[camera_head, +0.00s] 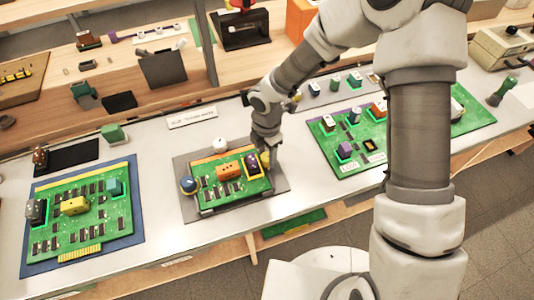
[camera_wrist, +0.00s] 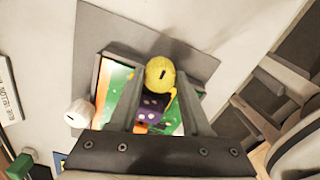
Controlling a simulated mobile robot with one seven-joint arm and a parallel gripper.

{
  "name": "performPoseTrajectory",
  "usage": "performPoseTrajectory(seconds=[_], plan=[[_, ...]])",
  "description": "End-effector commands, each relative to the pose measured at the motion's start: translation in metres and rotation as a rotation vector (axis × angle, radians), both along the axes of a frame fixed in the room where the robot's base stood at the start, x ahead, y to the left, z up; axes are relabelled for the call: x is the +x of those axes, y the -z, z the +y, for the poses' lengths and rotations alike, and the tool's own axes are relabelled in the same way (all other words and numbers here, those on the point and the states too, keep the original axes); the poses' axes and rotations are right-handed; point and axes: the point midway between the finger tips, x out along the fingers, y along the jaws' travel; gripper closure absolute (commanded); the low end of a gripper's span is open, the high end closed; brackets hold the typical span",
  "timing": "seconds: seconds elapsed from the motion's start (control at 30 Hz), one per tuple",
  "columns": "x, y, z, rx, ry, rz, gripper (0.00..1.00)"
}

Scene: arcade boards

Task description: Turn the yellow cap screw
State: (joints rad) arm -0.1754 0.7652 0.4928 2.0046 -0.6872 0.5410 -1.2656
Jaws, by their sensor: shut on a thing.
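The yellow cap screw (camera_wrist: 160,74) is a round knob with a dark slot on top, near the board's edge in the wrist view. It also shows partly in the head view (camera_head: 265,156), mostly covered by my gripper. My gripper (camera_wrist: 159,84) has its two fingers on either side of the cap and is shut on it. The green board (camera_head: 236,190) lies under the gripper on a grey mat. A white cap (camera_head: 221,145) and a blue cap (camera_head: 189,184) stand at other corners of this board. The white cap also shows in the wrist view (camera_wrist: 79,113).
A purple part (camera_wrist: 151,108) sits between my fingers' lower span, close to the yellow cap. An orange part (camera_head: 229,171) stands on the same board. Other green boards lie left (camera_head: 95,215) and right (camera_head: 345,155). A label plate (camera_head: 192,117) stands behind.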

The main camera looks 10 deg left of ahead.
Motion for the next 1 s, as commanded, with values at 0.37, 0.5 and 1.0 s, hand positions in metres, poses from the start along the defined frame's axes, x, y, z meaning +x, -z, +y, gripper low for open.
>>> performPoseTrajectory(seconds=[0.37, 0.5, 1.0], plan=[[0.0010, 0.0015, -0.0007, -0.002, 0.263, -0.003, 1.00], [0.0011, 0.0011, -0.0010, -0.001, 0.372, -0.004, 1.00], [0.0010, -0.0005, -0.0011, -0.001, 0.609, -0.003, 1.00]])
